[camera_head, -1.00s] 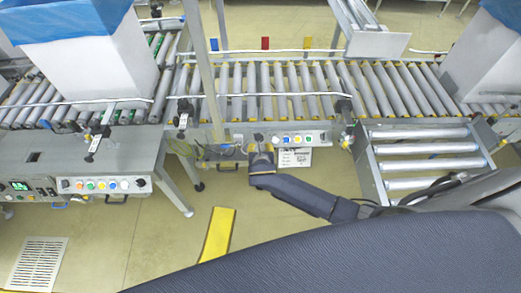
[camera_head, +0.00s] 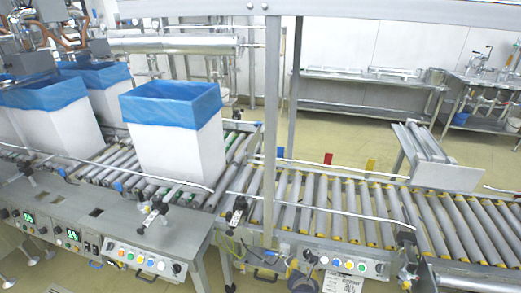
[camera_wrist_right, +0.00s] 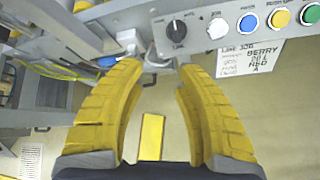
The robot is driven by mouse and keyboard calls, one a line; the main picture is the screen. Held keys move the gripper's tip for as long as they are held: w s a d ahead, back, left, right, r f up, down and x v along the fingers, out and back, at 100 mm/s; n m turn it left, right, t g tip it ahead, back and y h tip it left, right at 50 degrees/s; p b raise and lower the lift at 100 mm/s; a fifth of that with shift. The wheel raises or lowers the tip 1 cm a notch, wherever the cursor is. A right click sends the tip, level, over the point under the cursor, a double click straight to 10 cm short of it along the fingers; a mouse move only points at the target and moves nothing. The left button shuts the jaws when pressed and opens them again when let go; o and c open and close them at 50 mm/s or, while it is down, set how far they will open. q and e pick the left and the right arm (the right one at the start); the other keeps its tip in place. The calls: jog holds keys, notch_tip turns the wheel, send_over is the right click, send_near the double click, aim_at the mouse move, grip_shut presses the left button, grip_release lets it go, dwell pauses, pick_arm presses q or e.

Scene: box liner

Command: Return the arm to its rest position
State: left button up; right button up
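My right gripper (camera_head: 303,273) shows only in part at the bottom edge of the head view, in front of the conveyor's front rail and left of a white label. My left gripper is not in view.
A white box with a blue liner (camera_head: 178,150) stands on the rollers at left. More lined boxes (camera_head: 55,120) stand farther left. The roller conveyor (camera_head: 340,205) is empty at centre and right. A metal post (camera_head: 270,130) rises beside it. The white label (camera_head: 343,284) hangs under the panel.

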jog(key=s+d+f+m+g+y, duration=0.1)
jog(key=s+d+f+m, duration=0.1)
jog(key=s+f+m, duration=0.55)
jog(key=s+d+f+m+g, duration=0.25)
jog(key=f+m, duration=0.25)
jog(key=f, duration=0.6)
jog(key=s+d+f+m+g+y, duration=0.1)
jog(key=s+d+f+m, duration=0.2)
jog(key=s+f+m, duration=0.45)
jog(key=s+f+m+g, duration=0.1)
jog(key=s+f, duration=0.4)
jog(key=s, duration=0.6)
jog(key=s+f+m+g, duration=0.2)
jog(key=s+f, duration=0.2)
jog(key=s, duration=0.8)
jog(key=s+f+m+g, duration=0.1)
jog(key=s+f, duration=0.4)
jog(key=s, duration=0.7)
jog(key=shift+d+f+m, duration=0.3)
jog(key=shift+d+m, duration=0.05)
jog(key=shift+m, duration=0.45)
jog(key=shift+g, duration=0.25)
